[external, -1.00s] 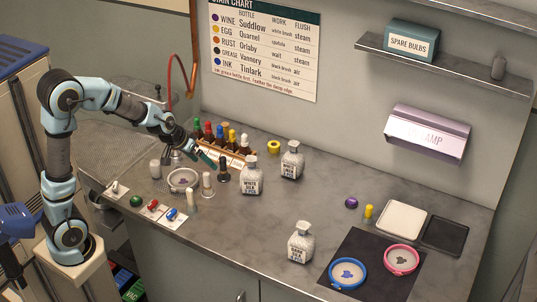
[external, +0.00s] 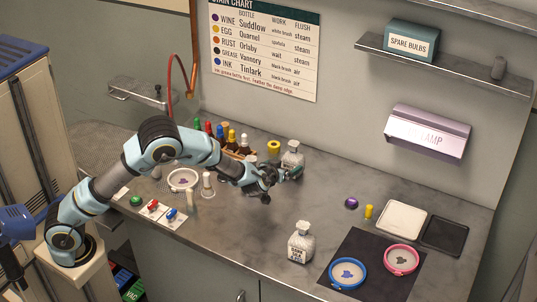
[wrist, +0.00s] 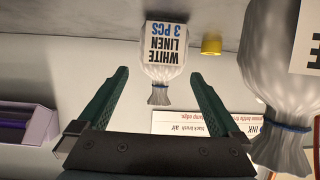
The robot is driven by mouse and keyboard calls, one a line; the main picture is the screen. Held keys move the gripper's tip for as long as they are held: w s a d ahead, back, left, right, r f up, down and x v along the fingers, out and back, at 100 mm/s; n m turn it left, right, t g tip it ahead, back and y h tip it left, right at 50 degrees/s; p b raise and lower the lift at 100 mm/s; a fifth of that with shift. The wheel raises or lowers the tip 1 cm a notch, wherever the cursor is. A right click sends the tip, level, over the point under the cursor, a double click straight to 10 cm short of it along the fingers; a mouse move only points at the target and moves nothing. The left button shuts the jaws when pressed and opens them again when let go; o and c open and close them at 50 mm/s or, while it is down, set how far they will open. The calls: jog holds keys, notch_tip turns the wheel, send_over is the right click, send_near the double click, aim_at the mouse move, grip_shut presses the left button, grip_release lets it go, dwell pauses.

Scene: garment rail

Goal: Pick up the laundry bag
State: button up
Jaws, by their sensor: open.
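Three laundry bags are clear sacks with blue ties and white labels. One laundry bag (external: 292,153) stands at the back of the counter, its lower part hidden by my gripper (external: 284,178). In the wrist view a bag labelled "WHITE LINEN 3 PCS" (wrist: 161,70) shows upside down between my two green fingers, beyond their tips. My gripper is open and empty. A second bag (wrist: 283,85) is close at the right of the wrist view, its label cut off; the arm hides it in the external view. A third bag (external: 301,243) stands nearer the front edge.
A rack of coloured bottles (external: 232,140) is behind my arm. A dark mat (external: 342,262) with blue and pink hoops lies at the right.

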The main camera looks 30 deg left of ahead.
aim_at(297, 158)
jog(key=p+x, duration=0.3)
jog(key=x, duration=0.8)
jog(key=shift+a, duration=0.1)
jog(key=shift+r, duration=0.1)
jog(key=c, duration=1.2)
